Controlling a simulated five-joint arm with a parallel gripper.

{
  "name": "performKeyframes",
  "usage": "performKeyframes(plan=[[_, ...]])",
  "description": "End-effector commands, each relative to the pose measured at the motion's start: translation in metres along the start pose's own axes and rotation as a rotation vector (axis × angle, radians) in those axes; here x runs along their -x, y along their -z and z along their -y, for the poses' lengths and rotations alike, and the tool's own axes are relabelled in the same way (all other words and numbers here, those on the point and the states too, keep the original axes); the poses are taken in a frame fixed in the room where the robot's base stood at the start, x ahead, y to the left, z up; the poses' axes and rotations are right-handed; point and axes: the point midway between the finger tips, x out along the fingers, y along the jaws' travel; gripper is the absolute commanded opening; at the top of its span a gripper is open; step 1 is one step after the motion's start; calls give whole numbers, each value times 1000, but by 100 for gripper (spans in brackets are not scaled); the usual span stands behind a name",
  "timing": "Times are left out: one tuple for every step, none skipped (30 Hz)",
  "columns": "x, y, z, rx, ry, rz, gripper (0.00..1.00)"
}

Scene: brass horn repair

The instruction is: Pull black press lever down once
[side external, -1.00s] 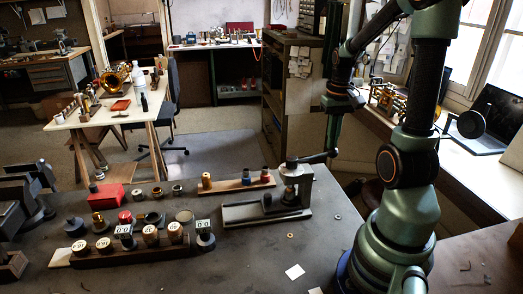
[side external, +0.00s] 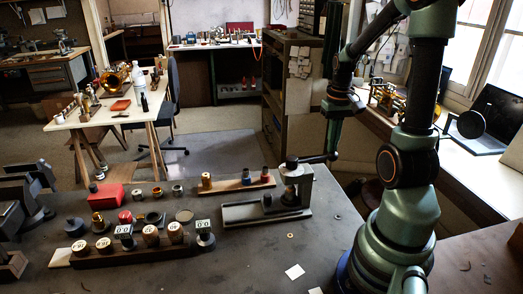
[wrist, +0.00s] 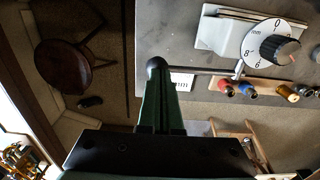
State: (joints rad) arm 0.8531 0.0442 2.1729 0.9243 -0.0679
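The press (side external: 290,188) stands at the back right of the grey bench. Its black lever (side external: 316,158) sticks out to the right, close to level. My gripper (side external: 333,157) points down at the lever's outer end and appears to touch it. In the wrist view the green fingers of my gripper (wrist: 157,78) look shut together, with a dark round knob at their tips. The lever (wrist: 205,71) runs right from there towards the press's white dial (wrist: 272,42). Whether anything is pinched between the fingers is hidden.
A wooden strip (side external: 232,186) with small fittings lies left of the press. A dark rack (side external: 130,252) with several numbered pieces stands at the front left, a red block (side external: 106,196) behind it. The bench front is mostly clear.

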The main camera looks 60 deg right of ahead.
Motion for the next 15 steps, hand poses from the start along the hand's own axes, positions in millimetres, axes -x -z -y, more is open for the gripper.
performKeyframes(plan=[[-1, 0, 0, 0, 0, 1, 0], [-1, 0, 0, 0, 0, 1, 0], [-1, 0, 0, 0, 0, 1, 0], [-1, 0, 0, 0, 0, 1, 0], [-1, 0, 0, 0, 0, 1, 0], [-1, 0, 0, 0, 0, 1, 0], [-1, 0, 0, 0, 0, 1, 0], [-1, 0, 0, 0, 0, 1, 0], [-1, 0, 0, 0, 0, 1, 0], [-2, 0, 0, 0, 0, 1, 0], [-2, 0, 0, 0, 0, 1, 0], [-3, 0, 0, 0, 0, 1, 0], [-4, 0, 0, 0, 0, 2, 0], [-4, 0, 0, 0, 0, 2, 0], [-5, 0, 0, 0, 0, 2, 0]])
